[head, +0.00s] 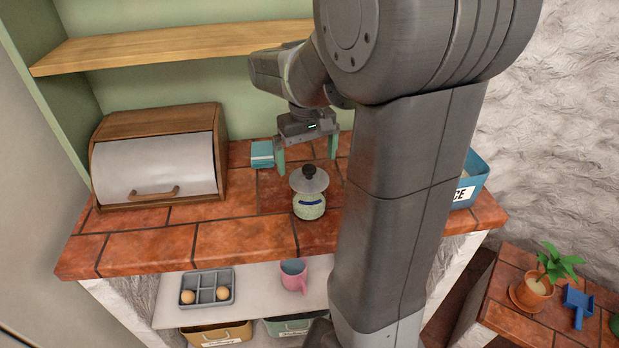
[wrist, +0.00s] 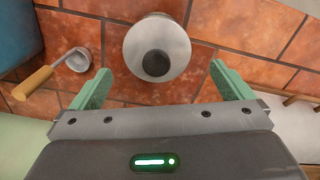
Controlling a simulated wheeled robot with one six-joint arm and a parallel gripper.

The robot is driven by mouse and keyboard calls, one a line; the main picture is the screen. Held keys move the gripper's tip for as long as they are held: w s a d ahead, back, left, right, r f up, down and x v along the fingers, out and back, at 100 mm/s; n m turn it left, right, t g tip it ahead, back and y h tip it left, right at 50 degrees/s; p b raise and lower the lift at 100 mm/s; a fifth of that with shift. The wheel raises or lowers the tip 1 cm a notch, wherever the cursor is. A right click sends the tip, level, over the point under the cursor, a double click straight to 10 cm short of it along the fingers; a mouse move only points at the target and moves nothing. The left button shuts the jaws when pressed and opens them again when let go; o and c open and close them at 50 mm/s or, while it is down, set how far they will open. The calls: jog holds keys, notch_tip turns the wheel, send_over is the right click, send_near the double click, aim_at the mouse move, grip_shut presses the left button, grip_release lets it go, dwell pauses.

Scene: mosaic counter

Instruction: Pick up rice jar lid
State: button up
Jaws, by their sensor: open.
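A small pale speckled jar (head: 309,208) with a dark blue label stands upright on the tiled counter. Its grey domed lid (head: 320,183) with a black knob sits on top. In the wrist view the round lid (wrist: 150,33) and its black knob (wrist: 156,63) show from above, near the top middle. My gripper (head: 307,158) is open and empty, with green fingers pointing down, behind and above the jar in the head view. In the wrist view my gripper (wrist: 160,74) has one finger on each side of the knob's line, apart from the lid. The label is too small to read.
A blue bin (head: 470,182) lettered "CE" is partly behind my arm. A wooden-handled scoop (wrist: 78,60) lies on the counter. A wooden shelf (head: 170,47) runs above.

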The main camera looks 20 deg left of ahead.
aim_at(309, 167)
jog(key=f, duration=0.4)
jog(key=shift+w+d+f, duration=0.1)
jog(key=shift+w+f, duration=0.1)
jog(key=shift+c, duration=0.4)
jog(key=c, duration=0.8)
